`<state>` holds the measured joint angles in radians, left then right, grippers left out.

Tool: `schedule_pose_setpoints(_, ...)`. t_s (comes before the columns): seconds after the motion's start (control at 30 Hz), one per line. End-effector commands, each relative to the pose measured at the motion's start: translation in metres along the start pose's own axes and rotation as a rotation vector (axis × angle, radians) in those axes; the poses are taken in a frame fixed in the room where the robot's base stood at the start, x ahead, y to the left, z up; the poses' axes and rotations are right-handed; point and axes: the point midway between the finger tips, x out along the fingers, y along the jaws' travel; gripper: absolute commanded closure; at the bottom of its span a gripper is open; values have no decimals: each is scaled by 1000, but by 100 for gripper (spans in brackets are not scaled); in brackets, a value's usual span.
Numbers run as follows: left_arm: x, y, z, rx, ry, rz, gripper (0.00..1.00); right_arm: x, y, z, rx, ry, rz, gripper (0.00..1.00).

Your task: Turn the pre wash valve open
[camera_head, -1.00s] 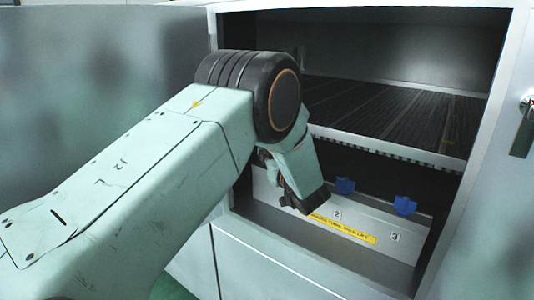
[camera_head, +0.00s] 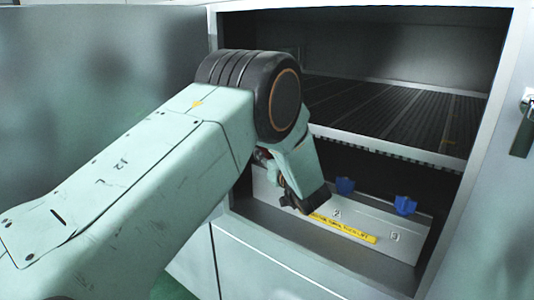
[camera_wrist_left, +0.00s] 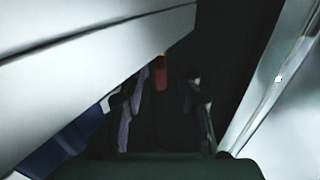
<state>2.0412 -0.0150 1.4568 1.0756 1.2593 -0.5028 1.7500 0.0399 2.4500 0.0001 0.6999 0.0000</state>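My left gripper (camera_head: 298,203) is low in the open cabinet, in front of the left part of a pale panel (camera_head: 398,249). In the left wrist view two dark fingers (camera_wrist_left: 157,118) stand apart. A small red-orange piece (camera_wrist_left: 160,73) shows past the gap; I cannot tell whether they touch it. Two blue valve handles, one by number 2 (camera_head: 345,186) and one by number 3 (camera_head: 404,206), stand on the panel to the right. I cannot read which valve is pre wash. My right gripper is not in view.
A dark slatted shelf (camera_head: 400,112) with a metal front edge lies above the panel. The cabinet frame (camera_head: 487,140) and a door with a handle (camera_head: 525,125) stand at right. A yellow label (camera_head: 345,229) is on the panel. A pale wall (camera_wrist_left: 85,45) is close in the wrist view.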

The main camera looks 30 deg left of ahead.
Motion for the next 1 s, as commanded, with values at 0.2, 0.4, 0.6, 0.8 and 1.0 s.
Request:
schedule_pose_setpoints(0.2,-30,1,-1,3,1,5,66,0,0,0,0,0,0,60)
schedule_pose_setpoints(0.4,-73,1,-1,4,4,5,66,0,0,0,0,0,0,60)
schedule_pose_setpoints(0.6,-103,1,-1,2,2,3,66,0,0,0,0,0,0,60)
schedule_pose_setpoints(0.8,-117,0,0,1,1,2,66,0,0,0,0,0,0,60)
schedule_pose_setpoints(1.0,-119,0,0,0,0,0,66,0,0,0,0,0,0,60)
